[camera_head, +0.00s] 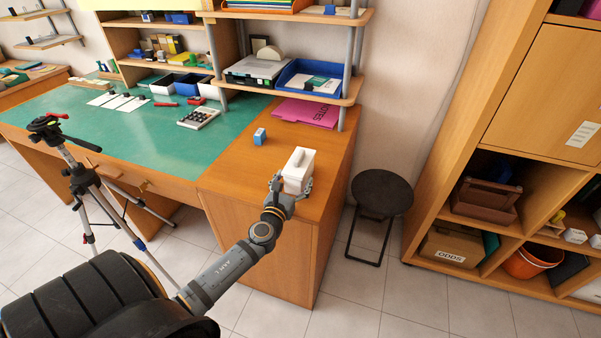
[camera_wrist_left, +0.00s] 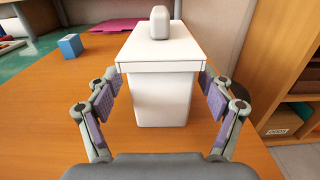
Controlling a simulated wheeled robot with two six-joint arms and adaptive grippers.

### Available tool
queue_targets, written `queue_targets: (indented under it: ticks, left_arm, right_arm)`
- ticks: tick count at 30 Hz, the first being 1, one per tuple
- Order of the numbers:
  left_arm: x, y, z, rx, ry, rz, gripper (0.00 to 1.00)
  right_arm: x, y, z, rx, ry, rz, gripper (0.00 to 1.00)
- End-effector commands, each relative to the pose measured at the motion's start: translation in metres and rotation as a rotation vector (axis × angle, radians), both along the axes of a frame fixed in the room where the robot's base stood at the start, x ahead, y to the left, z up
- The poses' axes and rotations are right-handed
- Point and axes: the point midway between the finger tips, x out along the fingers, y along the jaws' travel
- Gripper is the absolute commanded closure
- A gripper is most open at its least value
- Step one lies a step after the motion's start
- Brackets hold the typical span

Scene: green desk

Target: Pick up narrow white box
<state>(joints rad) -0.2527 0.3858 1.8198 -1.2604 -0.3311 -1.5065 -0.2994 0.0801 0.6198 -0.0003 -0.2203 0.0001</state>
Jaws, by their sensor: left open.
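The narrow white box (camera_head: 298,172) stands upright on the wooden cabinet top at the right end of the desk, near its front edge. It has a lid with a rounded knob on top. In the left wrist view the white box (camera_wrist_left: 162,92) stands between the two finger pads. My left gripper (camera_head: 288,187) is open around the box, one finger on each side. In the left wrist view the left gripper (camera_wrist_left: 160,100) shows small gaps between pads and box. The box's far side is hidden. My right gripper is not in view.
A small blue box (camera_head: 260,136) stands behind and left of the white box; it also shows in the left wrist view (camera_wrist_left: 70,46). A pink folder (camera_head: 306,113) lies farther back under the shelf. A black stool (camera_head: 382,192) stands right of the cabinet. A tripod (camera_head: 85,180) stands at the left.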

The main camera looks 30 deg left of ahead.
Motion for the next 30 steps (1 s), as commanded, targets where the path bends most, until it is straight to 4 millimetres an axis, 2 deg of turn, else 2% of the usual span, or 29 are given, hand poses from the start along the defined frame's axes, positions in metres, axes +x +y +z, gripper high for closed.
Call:
queue_targets:
  ticks: [5,12,20,23,30]
  left_arm:
    - [0.009,0.002,0.000,-0.001,-0.001,0.001,0.19]
    - [0.046,0.010,-0.002,-0.002,-0.001,0.001,0.19]
    - [0.051,0.011,-0.003,-0.001,0.000,0.000,0.19]
    - [0.051,0.011,-0.003,-0.002,0.000,0.000,0.30]
    - [0.051,0.011,-0.003,-0.002,0.000,0.000,0.62]
  right_arm:
    - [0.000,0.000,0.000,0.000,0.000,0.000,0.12]
    - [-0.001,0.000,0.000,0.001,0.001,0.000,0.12]
    - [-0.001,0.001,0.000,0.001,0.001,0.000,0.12]
    - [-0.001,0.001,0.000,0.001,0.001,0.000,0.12]
    - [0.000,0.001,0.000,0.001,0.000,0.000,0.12]
